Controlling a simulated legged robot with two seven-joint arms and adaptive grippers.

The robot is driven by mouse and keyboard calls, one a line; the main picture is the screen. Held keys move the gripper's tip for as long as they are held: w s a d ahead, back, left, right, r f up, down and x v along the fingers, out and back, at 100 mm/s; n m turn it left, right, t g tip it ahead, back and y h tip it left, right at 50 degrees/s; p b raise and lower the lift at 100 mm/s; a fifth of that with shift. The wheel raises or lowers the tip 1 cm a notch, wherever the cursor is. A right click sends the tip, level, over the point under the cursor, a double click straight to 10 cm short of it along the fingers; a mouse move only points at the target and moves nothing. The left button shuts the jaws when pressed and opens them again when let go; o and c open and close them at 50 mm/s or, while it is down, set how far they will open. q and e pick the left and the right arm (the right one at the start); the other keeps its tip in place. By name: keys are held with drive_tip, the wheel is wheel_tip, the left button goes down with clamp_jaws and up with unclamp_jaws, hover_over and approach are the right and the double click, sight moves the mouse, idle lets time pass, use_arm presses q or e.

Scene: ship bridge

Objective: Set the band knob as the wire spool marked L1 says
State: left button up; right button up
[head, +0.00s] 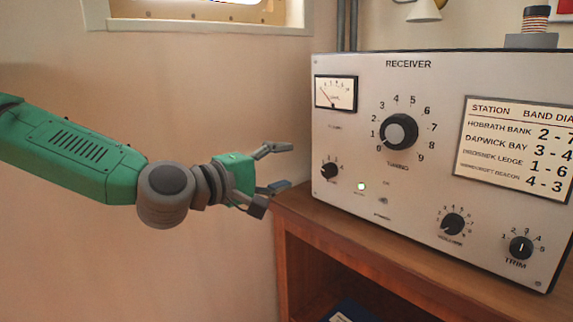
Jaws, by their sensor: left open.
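The receiver (350,130) is a pale metal box on a wooden cabinet. A small black knob (329,171) sits at its lower left, with a short number scale above it. It appears to be the band knob, but its label is not readable. A striped spool (535,19) stands on a grey block on top of the receiver, at the upper right. I cannot make out an L1 mark on it. My left gripper (287,167) is open and empty, left of the small knob and apart from the receiver. My right gripper is not in view.
The receiver also bears a meter (336,93), a large tuning knob (399,132), a volume knob (453,224), a trim knob (521,247) and a station card (518,148) with band and dial numbers. The cabinet top (400,243) shows a narrow clear strip in front.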

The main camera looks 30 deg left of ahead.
use_arm(q)
drive_tip(key=shift+s+a, duration=0.35)
drive_tip(key=shift+a, duration=0.05)
drive_tip(key=shift+a, duration=0.1)
idle(0.3)
